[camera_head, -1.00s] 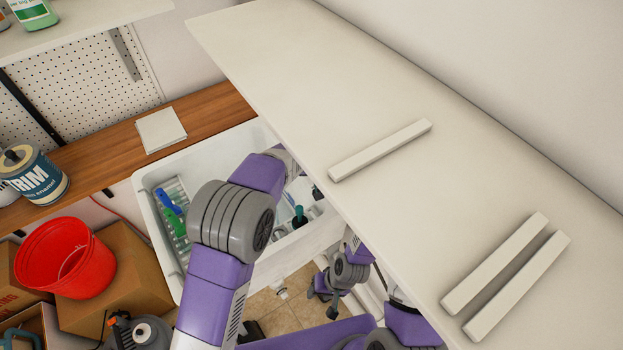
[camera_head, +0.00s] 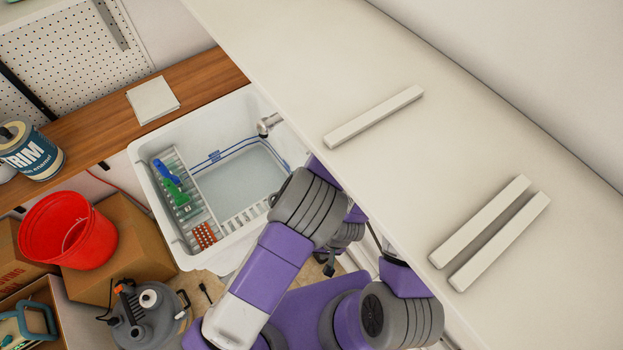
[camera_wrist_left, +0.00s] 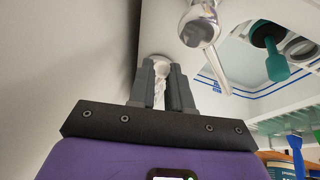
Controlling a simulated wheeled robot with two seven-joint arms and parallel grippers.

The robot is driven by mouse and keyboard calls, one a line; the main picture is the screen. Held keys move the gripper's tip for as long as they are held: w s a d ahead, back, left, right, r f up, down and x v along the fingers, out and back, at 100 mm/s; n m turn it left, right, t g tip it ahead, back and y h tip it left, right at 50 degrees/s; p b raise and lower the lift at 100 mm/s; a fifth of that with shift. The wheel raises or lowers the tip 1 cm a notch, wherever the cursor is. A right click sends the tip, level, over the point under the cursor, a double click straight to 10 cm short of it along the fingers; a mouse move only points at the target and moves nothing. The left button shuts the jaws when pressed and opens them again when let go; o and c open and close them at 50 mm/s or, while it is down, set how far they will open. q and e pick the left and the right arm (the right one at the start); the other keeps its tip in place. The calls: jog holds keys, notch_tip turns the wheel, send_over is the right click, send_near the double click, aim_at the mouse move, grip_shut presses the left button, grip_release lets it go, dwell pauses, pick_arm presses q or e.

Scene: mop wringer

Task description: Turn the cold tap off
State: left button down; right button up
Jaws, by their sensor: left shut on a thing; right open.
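My left gripper (camera_wrist_left: 162,68) is shut on a small shiny whitish tap handle (camera_wrist_left: 159,90) in the left wrist view. The fingers hide much of the handle, and I see no mark telling cold from hot. A chrome spout (camera_wrist_left: 202,28) is beside it to the right; the spout area also shows at the sink's back edge in the head view (camera_head: 268,123). There my left gripper is hidden below the white shelf. My right gripper (camera_head: 329,268) is open and empty in front of the sink, partly behind my left arm.
The white sink (camera_head: 140,160) has a rack (camera_head: 215,213) with a blue and a green brush. A white shelf (camera_head: 400,170) overhangs the right side. A red bucket (camera_head: 65,235) on boxes and a grey canister (camera_head: 145,315) stand left.

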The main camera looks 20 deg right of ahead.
pick_arm(q)
jog(key=shift+w+a+r+n, duration=0.1)
jog(key=shift+w+a+n, duration=0.2)
jog(key=shift+a, duration=0.1)
pick_arm(e)
jog(key=shift+r, duration=0.1)
pick_arm(q)
jog(key=c, duration=1.1)
grip_release()
jog(key=shift+s+d, duration=0.15)
jog(key=shift+d, duration=0.1)
